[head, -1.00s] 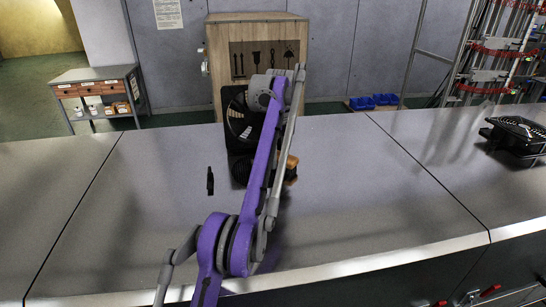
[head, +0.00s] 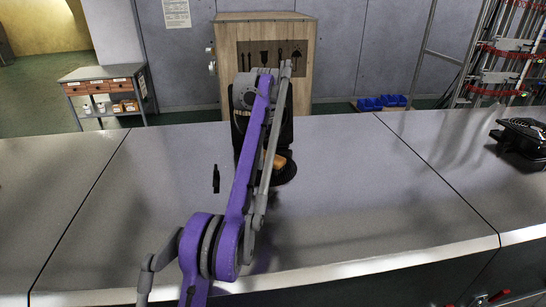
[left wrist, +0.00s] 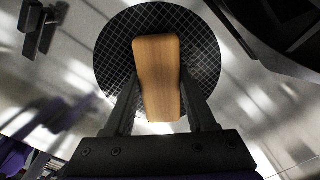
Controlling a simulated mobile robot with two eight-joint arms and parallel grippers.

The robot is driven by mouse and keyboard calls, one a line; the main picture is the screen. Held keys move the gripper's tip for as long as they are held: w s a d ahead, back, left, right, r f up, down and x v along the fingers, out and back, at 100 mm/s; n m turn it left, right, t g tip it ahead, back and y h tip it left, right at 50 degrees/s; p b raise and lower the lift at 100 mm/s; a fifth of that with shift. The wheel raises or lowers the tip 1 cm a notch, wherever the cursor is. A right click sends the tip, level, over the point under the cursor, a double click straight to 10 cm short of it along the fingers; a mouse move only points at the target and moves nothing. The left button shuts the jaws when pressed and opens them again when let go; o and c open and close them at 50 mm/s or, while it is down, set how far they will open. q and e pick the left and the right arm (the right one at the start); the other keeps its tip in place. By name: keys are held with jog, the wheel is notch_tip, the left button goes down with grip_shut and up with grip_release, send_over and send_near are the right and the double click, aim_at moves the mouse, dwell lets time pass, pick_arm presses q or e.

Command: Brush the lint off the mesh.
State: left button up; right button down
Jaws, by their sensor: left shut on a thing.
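A round dark mesh disc (left wrist: 112,62) with a fine light grid lies beneath my left gripper in the left wrist view. In the head view, part of the mesh (head: 287,176) shows to the right of my left arm, which hides the rest. My left gripper (left wrist: 160,104) is shut on a wooden-handled brush (left wrist: 158,75), held over the mesh. The brush's wooden handle (head: 282,160) also shows in the head view. The bristles are hidden, so I cannot tell whether they touch the mesh. I cannot make out lint. My right gripper is not in view.
A dark housing (head: 285,128) stands behind the mesh, partly hidden by my arm. A small black upright piece (head: 216,180) stands left of the mesh. A black device (head: 524,137) sits at the right. The grey worktop (head: 370,190) is clear between.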

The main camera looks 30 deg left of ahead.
pick_arm(q)
jog(key=shift+s+a, duration=0.65)
jog(key=shift+s, duration=0.05)
jog(key=shift+s+a, duration=0.3)
jog(key=shift+a, duration=0.2)
jog(key=shift+s+a, duration=0.9)
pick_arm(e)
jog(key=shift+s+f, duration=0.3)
